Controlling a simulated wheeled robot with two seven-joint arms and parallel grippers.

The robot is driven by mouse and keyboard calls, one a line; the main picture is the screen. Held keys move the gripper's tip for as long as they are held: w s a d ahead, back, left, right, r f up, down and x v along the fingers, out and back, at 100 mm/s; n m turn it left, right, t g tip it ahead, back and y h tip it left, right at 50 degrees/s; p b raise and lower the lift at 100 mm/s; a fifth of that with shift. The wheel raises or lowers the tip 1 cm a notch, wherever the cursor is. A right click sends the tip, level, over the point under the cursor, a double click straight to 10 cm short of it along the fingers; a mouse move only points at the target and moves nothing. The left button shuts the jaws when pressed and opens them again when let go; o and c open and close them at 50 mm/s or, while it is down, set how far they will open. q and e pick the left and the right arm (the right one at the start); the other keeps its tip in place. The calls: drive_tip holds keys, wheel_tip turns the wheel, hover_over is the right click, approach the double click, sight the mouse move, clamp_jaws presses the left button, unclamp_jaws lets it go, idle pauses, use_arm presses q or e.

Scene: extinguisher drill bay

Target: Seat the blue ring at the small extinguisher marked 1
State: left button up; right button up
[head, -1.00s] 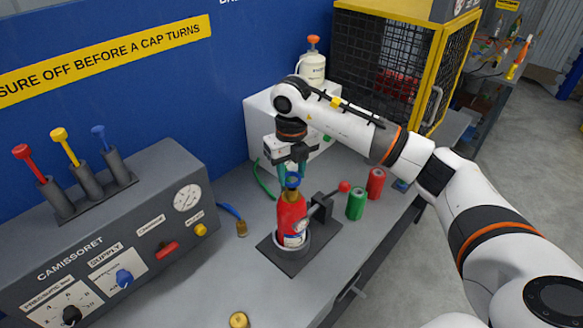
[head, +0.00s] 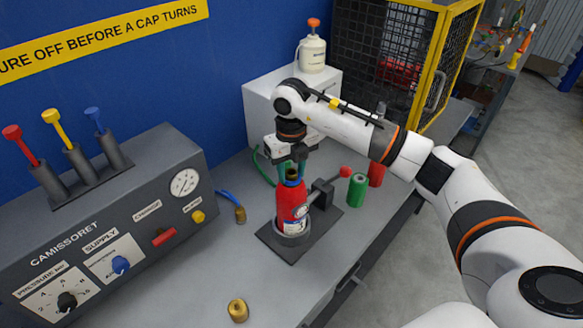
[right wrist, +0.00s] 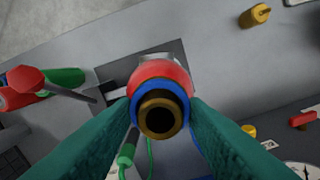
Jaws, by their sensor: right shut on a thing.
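The small red extinguisher (head: 291,205) stands upright in a round holder on a dark plate (head: 268,234); I cannot read a 1 on its label. In the right wrist view its brass neck (right wrist: 160,116) is open at the top. The blue ring (right wrist: 161,85) is around this neck, above the red shoulder (right wrist: 148,72). My right gripper (head: 292,172) is above the extinguisher, its teal fingers (right wrist: 162,112) shut on the ring from both sides. My left gripper is not in view.
A clamp with a red knob (head: 345,172) stands right of the extinguisher, near a green can (head: 357,190) and a red can (head: 376,174). The grey control panel (head: 130,235) is at left. Brass fittings (head: 238,311) lie on the bench. The front bench is mostly clear.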

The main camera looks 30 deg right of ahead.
drive_tip(key=shift+f, duration=0.15)
drive_tip(key=o, duration=1)
wheel_tip(320, 180, up, 12)
drive_tip(key=shift+r+b, duration=0.1)
drive_tip(key=shift+b, duration=1.15)
